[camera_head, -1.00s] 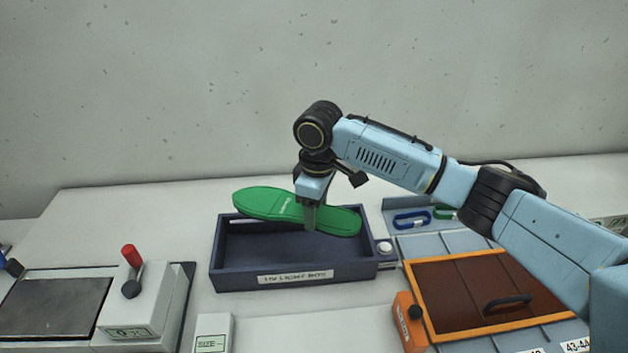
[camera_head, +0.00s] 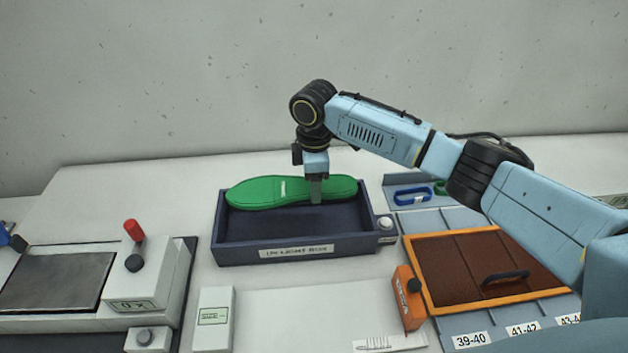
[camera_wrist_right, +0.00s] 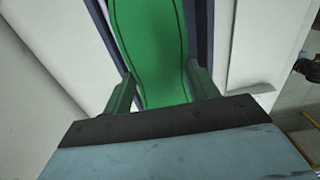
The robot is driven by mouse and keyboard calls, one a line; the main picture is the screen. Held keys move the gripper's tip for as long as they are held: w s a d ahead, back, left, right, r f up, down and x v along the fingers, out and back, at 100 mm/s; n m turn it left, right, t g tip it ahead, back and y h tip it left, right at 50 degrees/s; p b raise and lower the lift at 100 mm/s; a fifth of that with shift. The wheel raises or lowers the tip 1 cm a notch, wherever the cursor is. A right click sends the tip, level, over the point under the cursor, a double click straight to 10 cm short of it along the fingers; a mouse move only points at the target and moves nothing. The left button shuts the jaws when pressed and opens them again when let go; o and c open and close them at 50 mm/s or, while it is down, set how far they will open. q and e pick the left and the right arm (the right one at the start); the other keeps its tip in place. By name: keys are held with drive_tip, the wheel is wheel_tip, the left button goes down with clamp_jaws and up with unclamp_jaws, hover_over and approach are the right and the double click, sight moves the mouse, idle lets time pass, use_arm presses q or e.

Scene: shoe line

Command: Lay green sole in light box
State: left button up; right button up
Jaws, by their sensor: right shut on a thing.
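The green sole (camera_head: 262,191) is held lengthwise over the back part of a dark navy box (camera_head: 300,243), which has a white label on its front wall. My right gripper (camera_head: 316,190) is shut on the sole near its right end. In the right wrist view, the sole (camera_wrist_right: 148,45) runs between the two fingers (camera_wrist_right: 158,90), with the box walls showing at both sides. I cannot tell whether the sole touches the box. My left gripper is out of view.
A tray with an orange-framed brown lid (camera_head: 470,270) stands to the right, with an orange device (camera_head: 408,298) at its edge. A machine with a red-knobbed lever (camera_head: 133,230) stands at the left. A small white box (camera_head: 213,318) stands in front.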

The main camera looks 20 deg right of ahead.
drive_tip(key=shift+f+b, duration=1.8)
drive_tip(key=shift+b, duration=0.25)
drive_tip(key=shift+f+b, duration=1)
drive_tip(key=shift+f, duration=2.8)
drive_tip(key=o, duration=1.2)
wheel_tip(320, 180, up, 14)
drive_tip(key=shift+f+p, duration=0.25)
drive_tip(key=shift+p, duration=0.3)
